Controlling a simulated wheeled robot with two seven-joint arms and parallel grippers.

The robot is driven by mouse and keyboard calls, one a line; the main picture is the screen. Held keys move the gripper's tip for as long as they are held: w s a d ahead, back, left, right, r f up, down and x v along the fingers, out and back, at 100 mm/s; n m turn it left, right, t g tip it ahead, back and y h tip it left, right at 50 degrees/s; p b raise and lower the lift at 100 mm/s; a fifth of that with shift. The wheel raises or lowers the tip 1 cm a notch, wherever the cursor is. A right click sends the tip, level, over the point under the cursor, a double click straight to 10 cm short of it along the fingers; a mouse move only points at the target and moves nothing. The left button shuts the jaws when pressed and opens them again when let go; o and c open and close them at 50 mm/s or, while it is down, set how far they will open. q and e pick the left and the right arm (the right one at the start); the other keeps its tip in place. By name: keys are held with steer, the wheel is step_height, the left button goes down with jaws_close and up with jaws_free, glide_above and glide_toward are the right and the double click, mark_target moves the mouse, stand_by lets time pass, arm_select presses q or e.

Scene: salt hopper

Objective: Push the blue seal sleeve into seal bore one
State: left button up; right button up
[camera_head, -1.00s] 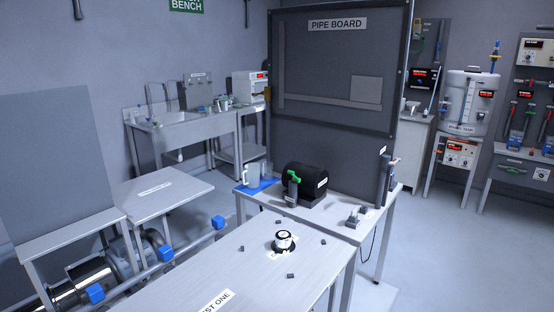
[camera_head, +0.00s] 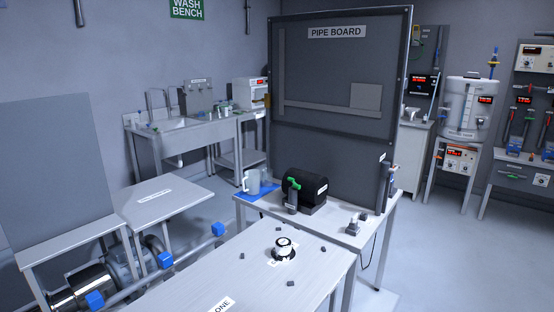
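A small white round fitting with a dark top and a dark ring at its base (camera_head: 284,246) stands on the near table (camera_head: 215,275). Several small dark blocks lie around it, one of them in front (camera_head: 290,283). I cannot make out a blue seal sleeve on this table, and I cannot tell whether the fitting holds seal bore one. A label ending in "ONE" (camera_head: 221,304) lies at the table's near edge, partly cut off. Neither of my grippers shows in this view.
A second table behind bears a black cylinder (camera_head: 305,188), a clear jug (camera_head: 252,181) on a blue mat and a small metal fitting (camera_head: 355,225). The pipe board (camera_head: 335,80) rises behind it. Pipes with blue blocks (camera_head: 165,259) run at left. Floor at right (camera_head: 450,260) is clear.

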arm_select(q)
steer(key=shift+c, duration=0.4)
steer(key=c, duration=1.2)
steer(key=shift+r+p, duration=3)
steer(key=shift+p, duration=0.1)
